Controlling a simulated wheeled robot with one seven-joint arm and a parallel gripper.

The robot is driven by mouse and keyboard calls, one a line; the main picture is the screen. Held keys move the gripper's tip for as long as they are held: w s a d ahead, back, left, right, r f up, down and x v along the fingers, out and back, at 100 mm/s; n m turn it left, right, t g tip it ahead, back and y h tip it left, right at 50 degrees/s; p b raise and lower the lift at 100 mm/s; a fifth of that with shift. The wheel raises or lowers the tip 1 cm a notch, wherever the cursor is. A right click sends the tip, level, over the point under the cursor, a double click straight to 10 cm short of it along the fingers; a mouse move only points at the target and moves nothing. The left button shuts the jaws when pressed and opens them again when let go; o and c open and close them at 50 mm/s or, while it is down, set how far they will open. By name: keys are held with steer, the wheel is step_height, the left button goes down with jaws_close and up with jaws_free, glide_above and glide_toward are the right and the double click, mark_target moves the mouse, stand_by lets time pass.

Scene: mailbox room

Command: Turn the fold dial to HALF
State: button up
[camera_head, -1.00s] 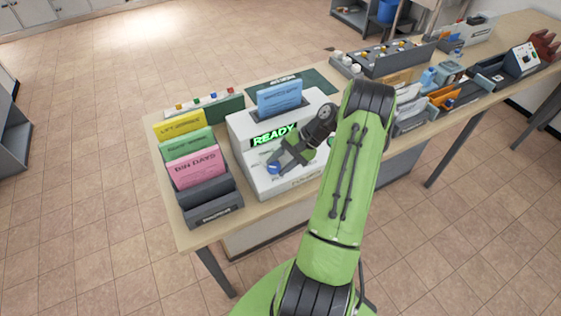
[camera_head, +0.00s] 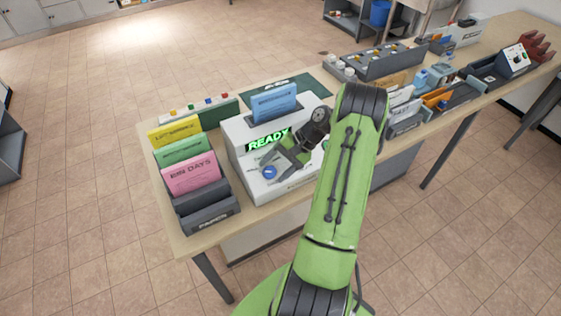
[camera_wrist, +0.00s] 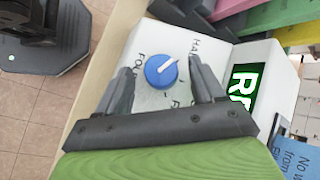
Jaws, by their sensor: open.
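The fold dial is a round blue knob (camera_wrist: 161,71) on the sloping front of a white machine (camera_head: 240,140). It also shows in the head view (camera_head: 269,172). Its white mark slants up and right in the wrist view, roughly toward lettering that starts "HA". I cannot tell which end is the pointer. Lettering starting "FOU" is left of the knob and another starting "F" is below; the fingers partly cover the labels. My gripper (camera_wrist: 160,68) is open, with one finger on each side of the knob. Contact with it cannot be told.
The machine's green display (camera_head: 268,139) reads READY and a blue card (camera_head: 274,103) stands in its top. A dark rack (camera_head: 206,214) with yellow, green and pink cards is close on the left. Trays and card holders (camera_head: 405,118) fill the table to the right.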

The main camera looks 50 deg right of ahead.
steer(key=p+v, duration=0.4)
steer(key=v, duration=1.1)
steer(key=shift+d+r, duration=0.2)
